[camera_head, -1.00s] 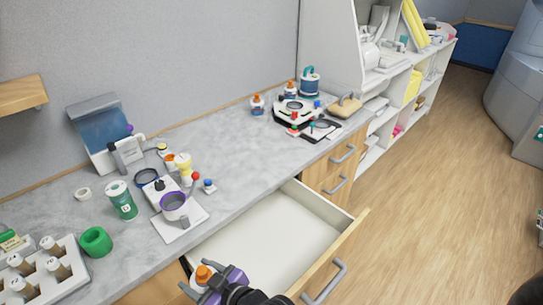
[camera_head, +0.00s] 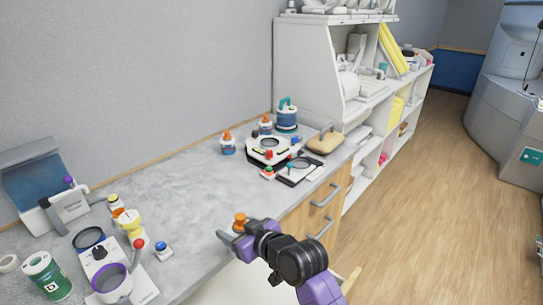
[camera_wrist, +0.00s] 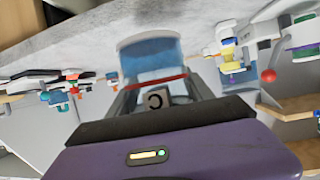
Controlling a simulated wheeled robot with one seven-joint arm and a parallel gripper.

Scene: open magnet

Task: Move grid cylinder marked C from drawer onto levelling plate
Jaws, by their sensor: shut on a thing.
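My gripper (camera_head: 232,240) is shut on a grid cylinder with an orange top (camera_head: 240,219) and holds it up at the bench's front edge, above the drawer (camera_head: 240,287). In the wrist view the cylinder (camera_wrist: 150,50) is clear and bluish with a red band, and a tag reading C shows between the fingers. The white plate with black sides, a round dark ring and coloured knobs (camera_head: 270,151), which looks like the levelling plate, sits farther along the bench. Two similar orange-topped cylinders stand behind it, one at its left (camera_head: 228,145) and one farther back (camera_head: 265,126).
A flat device with a ring (camera_head: 299,170) lies in front of the plate, and a tan padded block (camera_head: 325,141) is to its right. A blue canister (camera_head: 287,117) stands behind. A purple-rimmed device (camera_head: 112,283) is at near left. The mid bench is clear.

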